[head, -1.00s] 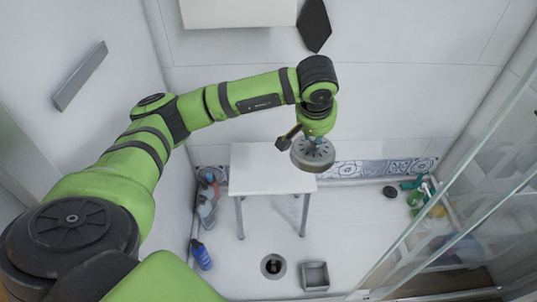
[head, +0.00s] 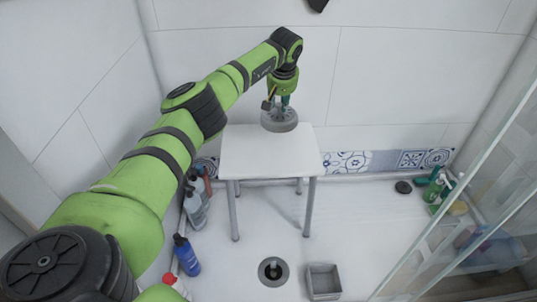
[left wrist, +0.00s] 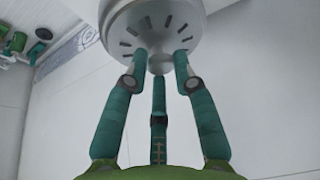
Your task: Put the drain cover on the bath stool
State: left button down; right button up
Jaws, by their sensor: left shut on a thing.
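The drain cover (head: 279,122) is a round grey metal disc with slots around a central knob. My left gripper (head: 281,102) is shut on its knob from above. In the left wrist view the green fingers (left wrist: 160,68) close around the knob of the drain cover (left wrist: 153,22). The bath stool (head: 262,160) is white with a square top and grey legs. The cover shows at the back edge of the stool top; I cannot tell whether it touches the seat. My right gripper is not in view.
An open floor drain (head: 273,271) and a grey square box (head: 323,281) are in front of the stool. Bottles, one of them blue (head: 186,255), stand at left. A dark round disc (head: 403,187) lies at right, near a glass panel (head: 450,215).

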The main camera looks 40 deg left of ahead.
pick_arm(q)
jog(key=s+a+f+b, duration=0.1)
jog(key=s+a+f, duration=0.1)
jog(key=a+f, duration=0.1)
jog(key=s+a+f+b, duration=0.1)
jog(key=s+a+f, duration=0.1)
jog(key=a+f, duration=0.1)
jog(key=s+a+f+b, duration=0.1)
jog(key=s+a+f, duration=0.1)
jog(key=a+f, duration=0.2)
jog(key=shift+s+f, duration=0.15)
jog(key=shift+f, duration=0.35)
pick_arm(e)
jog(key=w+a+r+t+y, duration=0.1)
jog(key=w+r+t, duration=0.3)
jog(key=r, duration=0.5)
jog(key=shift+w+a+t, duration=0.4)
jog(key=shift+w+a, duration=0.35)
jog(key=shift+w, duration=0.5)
pick_arm(q)
jog(key=shift+f, duration=0.15)
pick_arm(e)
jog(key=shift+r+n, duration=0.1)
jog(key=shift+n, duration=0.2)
pick_arm(q)
jog(key=c, duration=1)
grip_release()
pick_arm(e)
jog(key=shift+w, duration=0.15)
